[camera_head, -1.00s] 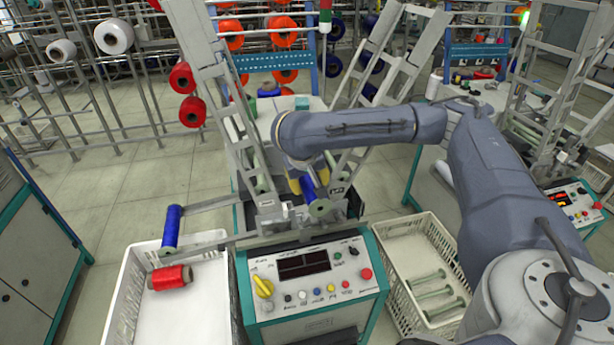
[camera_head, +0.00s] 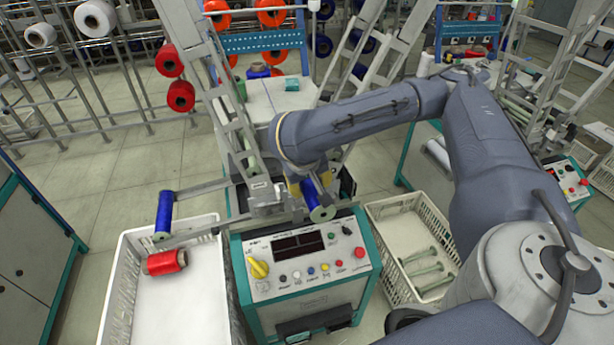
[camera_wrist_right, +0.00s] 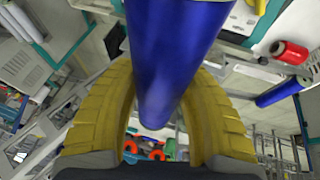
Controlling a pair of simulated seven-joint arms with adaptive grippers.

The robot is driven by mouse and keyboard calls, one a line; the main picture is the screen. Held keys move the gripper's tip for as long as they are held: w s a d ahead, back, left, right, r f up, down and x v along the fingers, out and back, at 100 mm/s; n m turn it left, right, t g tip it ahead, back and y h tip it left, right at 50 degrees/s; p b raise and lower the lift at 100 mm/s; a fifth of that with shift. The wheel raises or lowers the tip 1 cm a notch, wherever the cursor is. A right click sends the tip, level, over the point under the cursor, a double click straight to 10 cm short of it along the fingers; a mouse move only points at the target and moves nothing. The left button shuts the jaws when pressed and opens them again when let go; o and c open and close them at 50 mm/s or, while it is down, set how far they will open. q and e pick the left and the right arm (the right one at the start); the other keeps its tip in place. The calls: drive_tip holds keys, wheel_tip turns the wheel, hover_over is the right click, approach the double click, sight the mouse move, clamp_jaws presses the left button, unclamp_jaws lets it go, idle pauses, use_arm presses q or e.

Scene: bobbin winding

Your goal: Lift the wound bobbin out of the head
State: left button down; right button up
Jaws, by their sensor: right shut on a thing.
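A wound blue bobbin (camera_head: 317,197) with a pale green flange is at the winding head, just above the back edge of the control panel. My right gripper (camera_head: 311,183) has its yellow fingers shut around it. In the right wrist view the blue bobbin (camera_wrist_right: 172,60) runs between both fingers. The winding head (camera_head: 266,196) is partly hidden by my right arm and gripper. I cannot tell whether the bobbin is fully clear of the head. My left gripper is not in view.
A second blue bobbin (camera_head: 163,213) stands on a grey arm by the white crate (camera_head: 120,300) at left. A red bobbin (camera_head: 165,263) is at that crate. The control panel (camera_head: 303,262) is in front. A right crate (camera_head: 383,262) holds several empty green bobbins.

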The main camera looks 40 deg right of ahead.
sight(315, 195)
drive_tip(key=shift+s+a, duration=0.25)
drive_tip(key=shift+s, duration=0.45)
drive_tip(key=shift+s+a, duration=0.25)
drive_tip(key=shift+s, duration=0.4)
drive_tip(key=shift+s+a, duration=0.25)
drive_tip(key=shift+s, duration=0.45)
